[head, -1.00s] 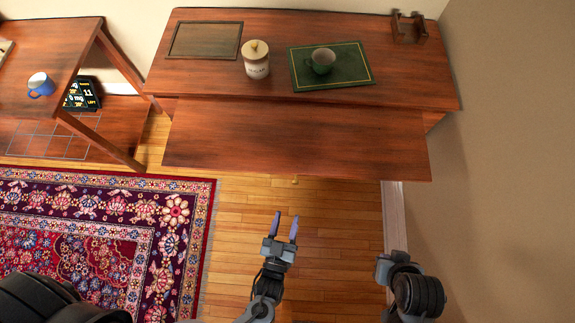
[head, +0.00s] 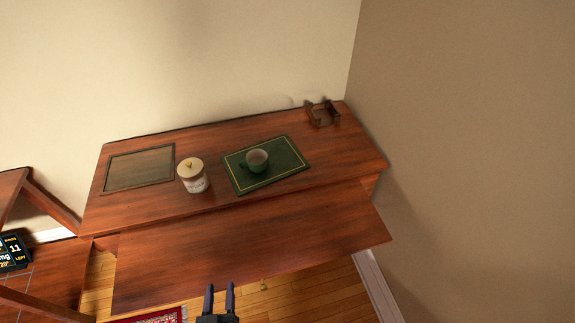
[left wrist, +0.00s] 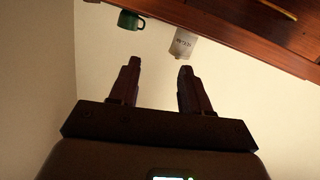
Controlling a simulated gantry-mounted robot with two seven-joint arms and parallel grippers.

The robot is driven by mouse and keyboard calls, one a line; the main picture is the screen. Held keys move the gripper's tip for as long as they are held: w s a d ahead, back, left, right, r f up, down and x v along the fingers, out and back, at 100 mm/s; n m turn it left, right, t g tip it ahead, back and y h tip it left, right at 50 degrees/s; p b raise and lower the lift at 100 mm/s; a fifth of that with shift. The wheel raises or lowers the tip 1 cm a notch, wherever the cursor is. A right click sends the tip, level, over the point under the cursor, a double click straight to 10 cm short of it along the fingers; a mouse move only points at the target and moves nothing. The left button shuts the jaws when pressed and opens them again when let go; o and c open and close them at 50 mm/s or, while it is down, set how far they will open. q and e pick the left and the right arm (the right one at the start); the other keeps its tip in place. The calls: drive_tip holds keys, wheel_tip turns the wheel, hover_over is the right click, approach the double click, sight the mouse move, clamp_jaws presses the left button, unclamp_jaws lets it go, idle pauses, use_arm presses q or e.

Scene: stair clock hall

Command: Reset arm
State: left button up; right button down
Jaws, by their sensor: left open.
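My left gripper (head: 219,298) is at the bottom edge of the head view, in front of the desk's lower wooden leaf. Its two fingers are apart with nothing between them. The left wrist view also shows its open, empty fingers (left wrist: 158,80), with the green cup (left wrist: 131,20) and the white jar (left wrist: 184,43) beyond them. My right gripper is outside both current views.
The wooden desk (head: 236,243) has a green mat (head: 285,160) holding the green cup (head: 257,160). A lidded white jar (head: 193,176), a framed dark panel (head: 139,169) and a small wooden rack (head: 322,114) are also on top. A wall (head: 460,160) closes the right side.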

use_arm(q)
wheel_tip(320, 180, up, 4)
drive_tip(key=a+m+g+h, duration=0.2)
drive_tip(key=a+g, duration=0.1)
drive_tip(key=g, duration=0.2)
drive_tip(key=s+a+m+g+p, duration=0.1)
drive_tip(key=s+m+g+p, duration=0.1)
drive_tip(key=s+g, duration=0.75)
wheel_tip(320, 180, up, 33)
drive_tip(key=s+t+p, duration=0.1)
drive_tip(key=p, duration=3.2)
wheel_tip(320, 180, down, 54)
drive_tip(key=b, duration=5.4)
drive_tip(key=shift+s, duration=0.2)
drive_tip(key=shift+r, duration=0.15)
